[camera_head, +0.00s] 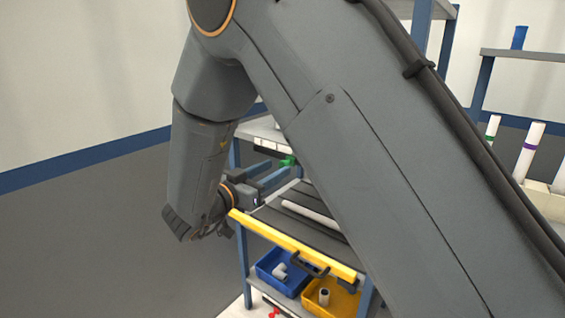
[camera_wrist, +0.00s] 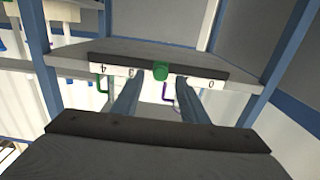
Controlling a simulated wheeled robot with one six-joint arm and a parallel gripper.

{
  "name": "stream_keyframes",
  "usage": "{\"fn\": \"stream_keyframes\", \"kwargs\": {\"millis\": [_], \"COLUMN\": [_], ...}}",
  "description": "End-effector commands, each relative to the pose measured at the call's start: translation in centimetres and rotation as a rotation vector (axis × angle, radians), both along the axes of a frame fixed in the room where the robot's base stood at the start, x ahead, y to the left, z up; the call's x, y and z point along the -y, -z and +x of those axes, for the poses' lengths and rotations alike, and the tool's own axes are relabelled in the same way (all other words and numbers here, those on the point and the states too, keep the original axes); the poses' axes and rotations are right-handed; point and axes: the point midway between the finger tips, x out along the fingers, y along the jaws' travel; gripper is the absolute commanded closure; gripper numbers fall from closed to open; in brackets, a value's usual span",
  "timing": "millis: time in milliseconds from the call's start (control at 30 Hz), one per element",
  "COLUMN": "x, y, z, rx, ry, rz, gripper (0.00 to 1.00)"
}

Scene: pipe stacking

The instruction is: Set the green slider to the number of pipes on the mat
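The green slider (camera_wrist: 160,70) sits on a white number strip (camera_wrist: 205,80) with a dark rail, at the front edge of a grey shelf. It also shows in the head view (camera_head: 288,161). In the wrist view a 4 and a 3 lie left of it and a 0 to its right; the mark at the slider is covered. My gripper (camera_wrist: 158,84) is open, its fingers either side of the slider; contact cannot be told. The dark mat (camera_head: 328,238) lies on a lower, yellow-edged shelf with one white pipe (camera_head: 310,212) visible. My arm hides the mat's right part.
A yellow bar (camera_head: 290,243) with a dark handle edges the mat shelf. Below are a blue bin (camera_head: 268,276) and a yellow bin (camera_head: 345,304) with pipe pieces. White pipes with coloured bands (camera_head: 527,150) stand at the right. Blue posts flank the slider shelf.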

Motion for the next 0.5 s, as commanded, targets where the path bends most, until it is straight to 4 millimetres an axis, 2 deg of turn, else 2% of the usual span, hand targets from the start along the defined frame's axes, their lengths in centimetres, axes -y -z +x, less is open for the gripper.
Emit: {"fn": "stream_keyframes", "kwargs": {"millis": [233,500], "x": [2.3,3.0], "y": [0.0,0.0], "z": [2.9,3.9], "rx": [-0.001,-0.001], "ry": [0.001,-0.002], "rz": [0.001,0.002], "gripper": [0.6,0.6]}}
